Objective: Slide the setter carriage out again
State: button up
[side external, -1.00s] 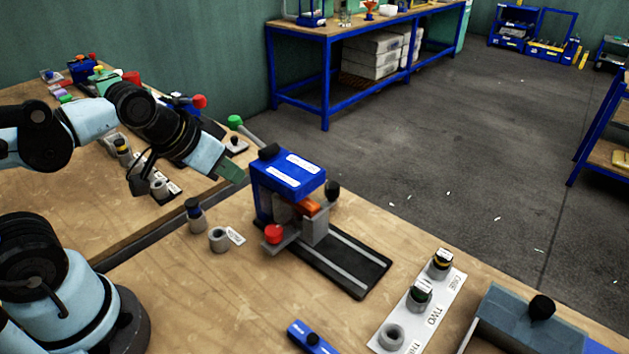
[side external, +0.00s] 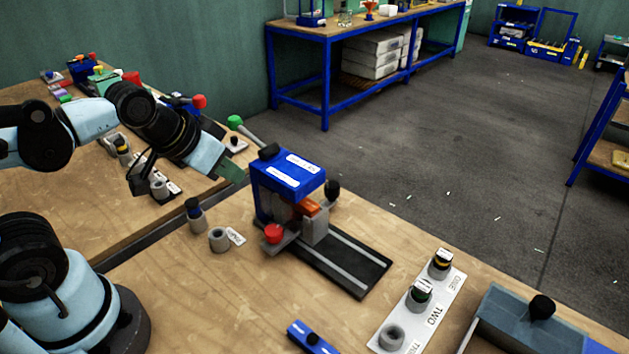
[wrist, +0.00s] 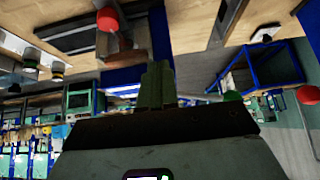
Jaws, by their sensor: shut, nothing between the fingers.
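The blue press (side external: 288,178) stands on the bench with a green-knobbed lever (side external: 236,122) at its upper left. The setter carriage appears to be the grey block (side external: 316,228) at the near end of the press, at the head of the dark twin-rail base (side external: 348,262). A red knob (side external: 273,234) sits at its left, and a red knob also shows at the top of the wrist view (wrist: 107,20). My gripper (side external: 234,172) is left of the press head, apart from the red knob. Its fingers (wrist: 157,85) are together and empty.
A grey cylinder (side external: 218,240) and a dark-capped one (side external: 195,216) stand left of the press. A white labelled strip (side external: 418,300) holds several parts at right. A grey box with a black knob (side external: 520,318) is at front right. The rails' outer stretch is clear.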

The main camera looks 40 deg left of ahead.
aim_at(332, 186)
jog(key=shift+o, duration=2.2)
jog(key=shift+w+r, duration=0.25)
jog(key=o, duration=0.6)
jog(key=shift+n+g, duration=0.3)
jog(key=shift+g, duration=0.6)
jog(key=w+r, duration=0.1)
jog(key=w, duration=0.1)
jog(key=w+d+r, duration=0.1)
jog(key=r, duration=0.1)
jog(key=shift+w+d, duration=0.1)
jog(key=shift+w, duration=0.3)
jog(key=shift+o, duration=0.2)
jog(key=shift+n+g, duration=0.4)
jog(key=shift+g, duration=0.5)
jog(key=w, duration=0.1)
jog(key=w+d+r, duration=0.1)
jog(key=w, duration=0.1)
jog(key=w+r, duration=0.1)
jog(key=w, duration=0.1)
jog(key=shift+d, duration=0.3)
jog(key=w+d+f+n+g, duration=0.2)
jog(key=w+d+f+g, duration=0.15)
jog(key=w, duration=0.55)
jog(key=f, duration=1.1)
jog(key=shift+w+d+f, duration=0.1)
jog(key=shift+d+f, duration=0.05)
jog(key=shift+d, duration=0.25)
grip_shut()
